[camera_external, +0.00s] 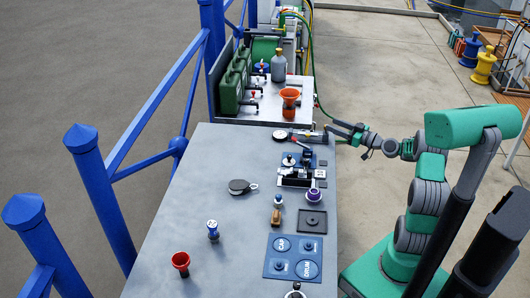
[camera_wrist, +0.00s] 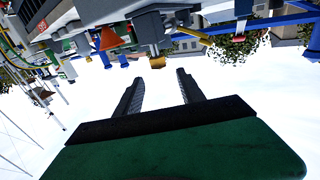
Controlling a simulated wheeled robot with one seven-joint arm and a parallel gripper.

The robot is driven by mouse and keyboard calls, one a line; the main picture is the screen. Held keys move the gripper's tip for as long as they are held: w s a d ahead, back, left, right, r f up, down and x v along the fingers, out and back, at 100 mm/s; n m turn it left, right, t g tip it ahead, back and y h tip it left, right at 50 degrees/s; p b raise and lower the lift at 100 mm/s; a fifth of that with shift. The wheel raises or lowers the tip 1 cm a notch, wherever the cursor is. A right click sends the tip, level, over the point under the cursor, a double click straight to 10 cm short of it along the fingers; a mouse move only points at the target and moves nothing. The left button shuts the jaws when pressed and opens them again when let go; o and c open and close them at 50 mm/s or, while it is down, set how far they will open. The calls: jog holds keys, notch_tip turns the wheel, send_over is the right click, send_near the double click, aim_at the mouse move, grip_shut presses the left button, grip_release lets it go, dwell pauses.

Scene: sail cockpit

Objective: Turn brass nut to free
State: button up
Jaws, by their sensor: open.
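My gripper (camera_external: 338,128) is at the right edge of the workbench, pointing left towards a small tool assembly with a round white dial (camera_external: 280,136). In the wrist view my gripper (camera_wrist: 160,76) is open, with two dark fingers apart and nothing between them. A small brass-coloured piece, likely the brass nut (camera_wrist: 157,62), shows on the end of a grey block, just beyond the fingertips and roughly centred between them. It appears apart from both fingers. In the external view the nut is too small to make out for certain.
An orange funnel (camera_external: 290,95) and a grey bottle (camera_external: 278,66) stand behind.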

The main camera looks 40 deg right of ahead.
jog(key=shift+s+a+f+m+h, duration=0.2)
jog(key=shift+s+f+m+h, duration=0.1)
jog(key=shift+s+f+h, duration=0.15)
jog(key=shift+w+f+h, duration=0.25)
jog(key=shift+f, duration=0.05)
jog(key=x, duration=0.7)
jog(key=shift+w+p, duration=0.15)
jog(key=shift+p, duration=0.25)
jog(key=shift+c, duration=0.5)
grip_shut()
